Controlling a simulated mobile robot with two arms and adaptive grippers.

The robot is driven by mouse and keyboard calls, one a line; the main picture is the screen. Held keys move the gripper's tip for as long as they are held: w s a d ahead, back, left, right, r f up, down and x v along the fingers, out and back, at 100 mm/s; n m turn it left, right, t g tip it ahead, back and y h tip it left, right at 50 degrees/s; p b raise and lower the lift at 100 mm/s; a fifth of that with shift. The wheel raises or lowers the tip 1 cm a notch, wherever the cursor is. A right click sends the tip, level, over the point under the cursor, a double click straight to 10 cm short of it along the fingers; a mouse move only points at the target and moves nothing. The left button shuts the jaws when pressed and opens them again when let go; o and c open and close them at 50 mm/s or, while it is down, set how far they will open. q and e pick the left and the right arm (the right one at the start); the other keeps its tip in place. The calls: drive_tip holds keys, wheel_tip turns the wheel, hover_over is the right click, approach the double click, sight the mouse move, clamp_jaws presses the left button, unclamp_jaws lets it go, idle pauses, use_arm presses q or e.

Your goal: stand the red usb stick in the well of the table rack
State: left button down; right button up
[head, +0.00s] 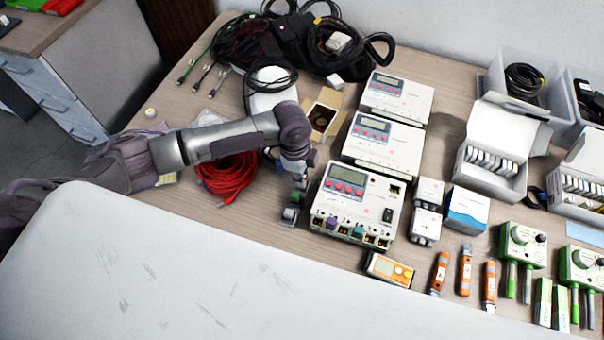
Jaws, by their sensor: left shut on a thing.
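My left gripper (297,194) points down over the table, just left of the nearest white instrument box. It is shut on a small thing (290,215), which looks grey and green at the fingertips. The gripper hides much of it, and I cannot tell what it is. I cannot make out a red usb stick anywhere in the head view. I cannot identify the table rack or its well either. My right gripper is not in view.
White instrument boxes (356,205) stand in a row right of my left gripper. A red cable coil (228,180) lies under my left arm. An orange meter (389,269) and orange-handled tools (465,270) lie at the front. Black cables (250,40) crowd the back.

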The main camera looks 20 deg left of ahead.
use_arm(q)
drive_tip(key=shift+f, duration=0.1)
drive_tip(key=c, duration=1)
unclamp_jaws()
drive_tip(key=shift+o, duration=0.7)
wheel_tip(320, 180, up, 7)
drive_tip(key=p, duration=0.7)
drive_tip(key=shift+p, duration=0.3)
drive_tip(key=shift+s, duration=0.15)
